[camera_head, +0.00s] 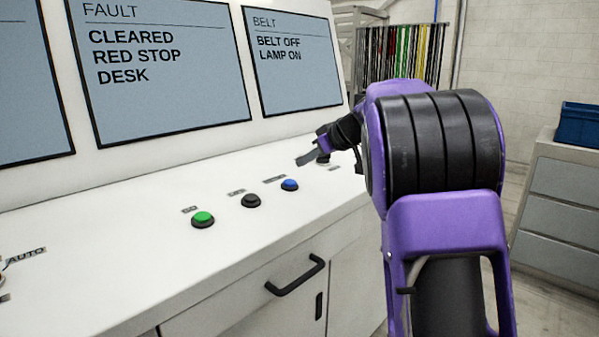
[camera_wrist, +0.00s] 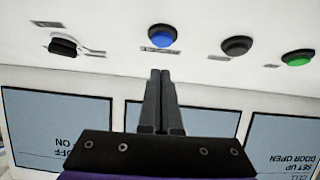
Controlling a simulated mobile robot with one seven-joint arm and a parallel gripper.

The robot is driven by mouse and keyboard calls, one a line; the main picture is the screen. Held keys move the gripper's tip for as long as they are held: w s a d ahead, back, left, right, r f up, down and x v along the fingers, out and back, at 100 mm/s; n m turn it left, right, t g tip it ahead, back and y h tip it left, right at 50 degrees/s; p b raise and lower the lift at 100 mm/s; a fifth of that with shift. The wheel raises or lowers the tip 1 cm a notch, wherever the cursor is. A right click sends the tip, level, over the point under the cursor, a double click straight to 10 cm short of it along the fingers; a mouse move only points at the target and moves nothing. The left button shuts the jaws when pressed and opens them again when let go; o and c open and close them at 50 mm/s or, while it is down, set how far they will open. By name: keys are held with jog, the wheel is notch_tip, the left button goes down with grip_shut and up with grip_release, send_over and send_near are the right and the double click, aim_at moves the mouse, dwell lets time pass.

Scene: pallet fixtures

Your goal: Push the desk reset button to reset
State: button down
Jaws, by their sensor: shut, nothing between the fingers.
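The blue button (camera_head: 289,184), in a black ring, is on the white desk top; a small label lies beside it, too small to read surely. My gripper (camera_head: 301,161) is above the desk, behind the blue button in the head view. In the wrist view my gripper (camera_wrist: 160,73) has its two dark fingers together with nothing between them. The fingertips appear apart from the button, though their height above the desk is unclear.
A black button (camera_head: 251,200) and a green button (camera_head: 203,219) are in a row with the blue one. A black knob (camera_wrist: 63,46) is on its other side. A fault screen (camera_head: 160,75) reads "CLEARED RED STOP DESK". The belt screen (camera_head: 293,62) reads "BELT OFF LAMP ON".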

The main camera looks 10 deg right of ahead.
jog(key=v, duration=0.6)
jog(key=shift+r, duration=0.25)
jog(key=shift+a, duration=0.1)
